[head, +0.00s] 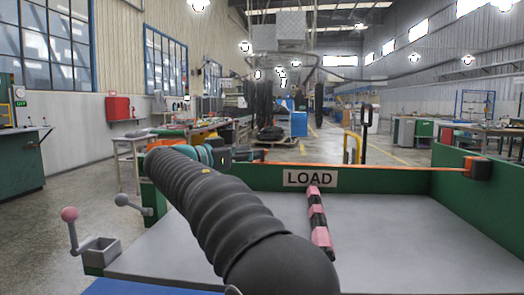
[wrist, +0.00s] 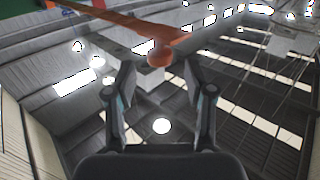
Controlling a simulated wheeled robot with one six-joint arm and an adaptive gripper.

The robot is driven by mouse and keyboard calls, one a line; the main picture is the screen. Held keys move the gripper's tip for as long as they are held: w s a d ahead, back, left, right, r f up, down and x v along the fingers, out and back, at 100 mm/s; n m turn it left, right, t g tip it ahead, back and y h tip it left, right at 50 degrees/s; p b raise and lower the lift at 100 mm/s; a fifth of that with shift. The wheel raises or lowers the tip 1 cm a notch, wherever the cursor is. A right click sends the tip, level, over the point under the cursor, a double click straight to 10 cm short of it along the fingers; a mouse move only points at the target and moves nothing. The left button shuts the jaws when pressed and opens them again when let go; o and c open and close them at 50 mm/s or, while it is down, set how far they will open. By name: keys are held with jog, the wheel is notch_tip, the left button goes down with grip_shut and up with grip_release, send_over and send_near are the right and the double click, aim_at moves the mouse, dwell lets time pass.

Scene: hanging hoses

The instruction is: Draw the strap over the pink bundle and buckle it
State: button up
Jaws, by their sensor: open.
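The pink and black banded bundle (head: 318,215) lies lengthwise on the grey bed in the head view, right of my arm. An orange strap (head: 370,167) runs from an orange and black reel (head: 478,169) on the right wall leftward along the far wall towards my gripper (head: 246,155). In the wrist view my gripper (wrist: 160,88) is open. The orange strap (wrist: 125,25) crosses the top there, with a rounded orange end (wrist: 159,54) between or just beyond the fingertips; contact is unclear. A grey box-like fitting (head: 100,250) with a pink-knobbed lever (head: 70,215) sits at the left edge.
Green walls (head: 455,190) edge the bed, with a LOAD sign (head: 310,178) on the far one. A second lever (head: 135,205) stands at the left. The bed right of the bundle is clear. My arm hides part of the bed.

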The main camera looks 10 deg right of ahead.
jog(key=shift+x, duration=2.3)
grip_shut()
